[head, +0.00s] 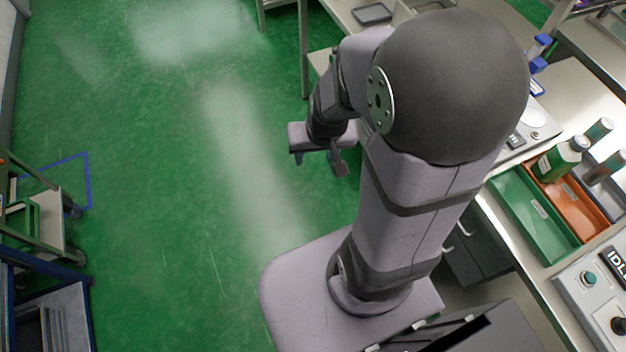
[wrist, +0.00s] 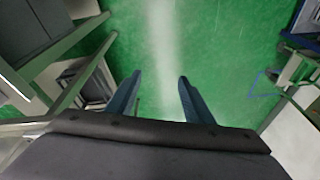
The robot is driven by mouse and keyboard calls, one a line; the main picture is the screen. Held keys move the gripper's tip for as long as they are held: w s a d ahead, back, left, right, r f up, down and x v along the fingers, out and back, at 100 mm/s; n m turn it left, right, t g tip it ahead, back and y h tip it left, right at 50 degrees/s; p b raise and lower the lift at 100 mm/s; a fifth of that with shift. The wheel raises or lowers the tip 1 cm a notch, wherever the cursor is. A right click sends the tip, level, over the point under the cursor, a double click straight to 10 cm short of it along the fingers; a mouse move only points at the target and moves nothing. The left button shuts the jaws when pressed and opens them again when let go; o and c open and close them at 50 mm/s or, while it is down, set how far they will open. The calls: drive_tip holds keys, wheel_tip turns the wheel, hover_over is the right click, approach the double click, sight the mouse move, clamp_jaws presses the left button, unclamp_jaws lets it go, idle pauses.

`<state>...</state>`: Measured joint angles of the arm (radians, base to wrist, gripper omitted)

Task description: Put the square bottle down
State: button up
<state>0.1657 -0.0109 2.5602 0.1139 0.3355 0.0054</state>
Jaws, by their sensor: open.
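My gripper (head: 318,160) is open and hangs over the bare green floor, left of the workbench in the head view. In the wrist view its two blue-grey fingers (wrist: 159,82) stand apart with only floor between them. A dark green bottle (head: 558,162) with a grey cap stands at the far end of the orange tray (head: 590,216) on the bench. Two similar grey-capped bottles, one of them at the back (head: 598,132), stand to its right.
A green tray (head: 522,222) lies left of the orange one and looks empty. A control box (head: 598,300) with a sign and buttons is at the bench's near right. A cart (head: 45,222) stands at the far left. The floor (head: 170,150) between is clear.

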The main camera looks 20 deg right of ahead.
drive_tip(key=s+a+r+n+g, duration=0.2)
drive_tip(key=s+a+n+g, duration=0.1)
drive_tip(key=s, duration=0.4)
drive_tip(key=shift+a, duration=0.45)
drive_tip(key=shift+s, duration=0.1)
drive_tip(key=shift+r, duration=0.1)
idle(0.5)
